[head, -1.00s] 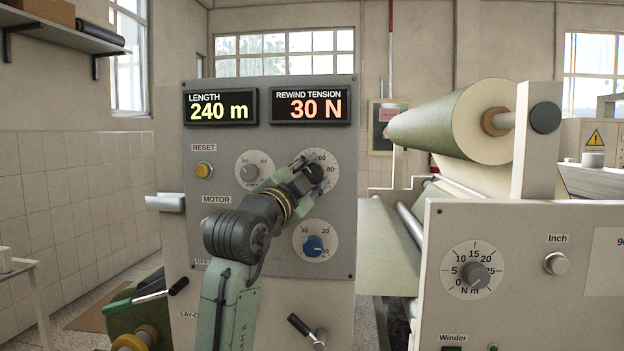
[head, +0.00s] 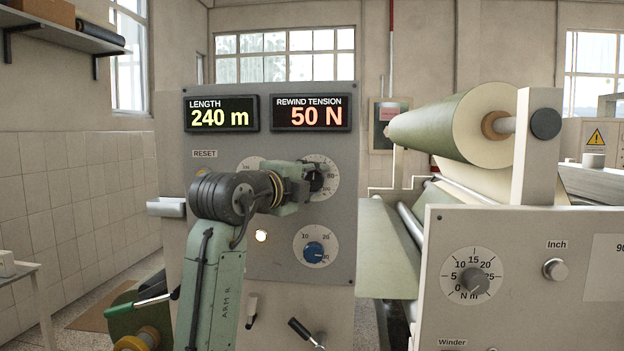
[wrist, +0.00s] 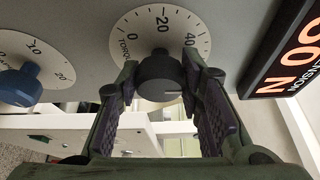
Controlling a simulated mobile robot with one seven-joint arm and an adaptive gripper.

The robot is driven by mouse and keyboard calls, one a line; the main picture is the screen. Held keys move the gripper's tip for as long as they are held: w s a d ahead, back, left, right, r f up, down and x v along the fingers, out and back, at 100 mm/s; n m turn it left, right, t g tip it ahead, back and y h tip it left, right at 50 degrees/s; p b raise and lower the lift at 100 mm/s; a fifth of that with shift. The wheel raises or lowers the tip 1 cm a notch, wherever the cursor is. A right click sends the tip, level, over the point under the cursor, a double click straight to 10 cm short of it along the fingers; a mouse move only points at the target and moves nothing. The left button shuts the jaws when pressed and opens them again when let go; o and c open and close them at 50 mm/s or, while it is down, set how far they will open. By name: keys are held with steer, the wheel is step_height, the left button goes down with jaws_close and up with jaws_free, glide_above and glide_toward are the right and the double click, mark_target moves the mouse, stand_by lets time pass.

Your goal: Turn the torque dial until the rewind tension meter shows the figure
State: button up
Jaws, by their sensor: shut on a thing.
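The torque dial is a dark round knob (wrist: 160,78) on a white scale plate (head: 323,164) marked TORQUE, with 0, 20 and 40 readable in the wrist view. My gripper (wrist: 160,70) is shut on this knob, one finger on each side. In the head view my gripper (head: 310,181) reaches it from the left and covers part of the scale. The rewind tension meter (head: 311,113) above reads 50 N in red. It also shows in part, tilted, at the right of the wrist view (wrist: 291,58).
A blue knob (head: 314,252) sits below the torque dial. My arm covers most of another dial. A lever (head: 303,329) juts out below. At right are a grey Nm dial (head: 473,281) and a cut-off notice (head: 605,265) starting with 9.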

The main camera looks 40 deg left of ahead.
stand_by(0.4)
steer(key=o, duration=1.2)
steer(key=shift+s, duration=0.1)
steer(key=s, duration=0.4)
steer(key=s+d, duration=0.1)
steer(key=s, duration=0.2)
steer(key=s+d, duration=0.1)
steer(key=s, duration=0.3)
steer(key=shift+s+r, duration=0.35)
